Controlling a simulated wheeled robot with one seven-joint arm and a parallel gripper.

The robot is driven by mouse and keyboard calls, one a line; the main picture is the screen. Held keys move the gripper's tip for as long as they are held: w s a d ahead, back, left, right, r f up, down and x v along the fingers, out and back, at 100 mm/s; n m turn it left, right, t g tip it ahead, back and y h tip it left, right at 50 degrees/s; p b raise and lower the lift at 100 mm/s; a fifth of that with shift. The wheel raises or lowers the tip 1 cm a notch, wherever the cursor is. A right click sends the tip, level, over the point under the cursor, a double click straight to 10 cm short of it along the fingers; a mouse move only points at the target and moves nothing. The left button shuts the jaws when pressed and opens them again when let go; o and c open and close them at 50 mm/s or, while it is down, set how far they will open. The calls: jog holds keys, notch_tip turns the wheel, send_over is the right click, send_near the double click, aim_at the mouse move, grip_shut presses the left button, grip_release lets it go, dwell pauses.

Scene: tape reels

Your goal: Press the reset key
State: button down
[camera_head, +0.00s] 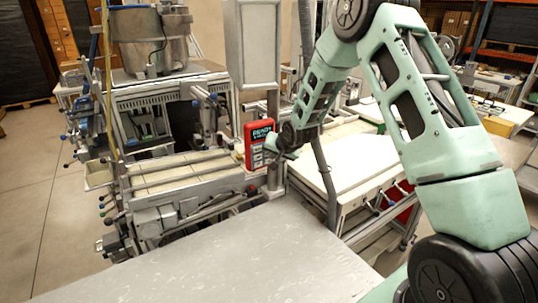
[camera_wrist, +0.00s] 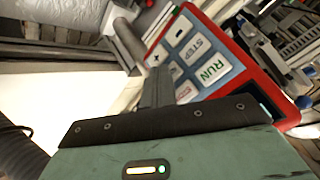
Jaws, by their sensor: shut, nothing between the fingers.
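A red control box (camera_head: 250,158) stands upright at a post, with a dark display (camera_head: 262,133) that reads "READY" and keys below it. In the wrist view its red face (camera_wrist: 262,72) is tilted and shows pale keys marked minus (camera_wrist: 180,33), plus (camera_wrist: 155,57), STEP (camera_wrist: 197,51) and RUN (camera_wrist: 213,70). Another key with red lettering (camera_wrist: 186,92) is partly hidden by my gripper, and I cannot read it surely. My gripper (camera_wrist: 158,88) is shut and empty, its fingers over the lower keys. It also shows in front of the box in the head view (camera_head: 274,146). Contact cannot be told.
A bare grey metal table (camera_head: 230,255) fills the foreground. A machine with rails (camera_head: 180,177) stands left of the box, with a metal bowl (camera_head: 150,40) behind. A white-topped bench (camera_head: 340,165) lies to the right, under my arm. A grey post (camera_head: 273,110) rises behind the box.

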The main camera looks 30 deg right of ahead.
jog(key=shift+s, duration=0.7)
jog(key=shift+s+d+b, duration=0.1)
jog(key=shift+s+b, duration=0.3)
jog(key=shift+s, duration=2.1)
jog(key=s+a+r+n+g+y+b, duration=0.1)
jog(key=s+a+n, duration=0.2)
jog(key=s+a, duration=0.35)
jog(key=s+a+r+n+g+y+b, duration=0.1)
jog(key=s+a+n+g+b, duration=0.15)
jog(key=a, duration=0.65)
jog(key=s+a+r+n+g+y+b, duration=0.1)
jog(key=s+a+n, duration=0.1)
jog(key=s+a, duration=0.4)
jog(key=s+a+n+g+h+b, duration=0.1)
jog(key=s+a+n+g, duration=0.1)
jog(key=s, duration=0.9)
jog(key=s+a+r+n+g+b, duration=0.1)
jog(key=s+a+n, duration=0.4)
jog(key=s, duration=0.6)
jog(key=shift+s+a+n+g+h, duration=0.2)
jog(key=shift+n+g+h, duration=0.2)
jog(key=shift+n+g, duration=0.3)
jog(key=shift+w+r, duration=0.1)
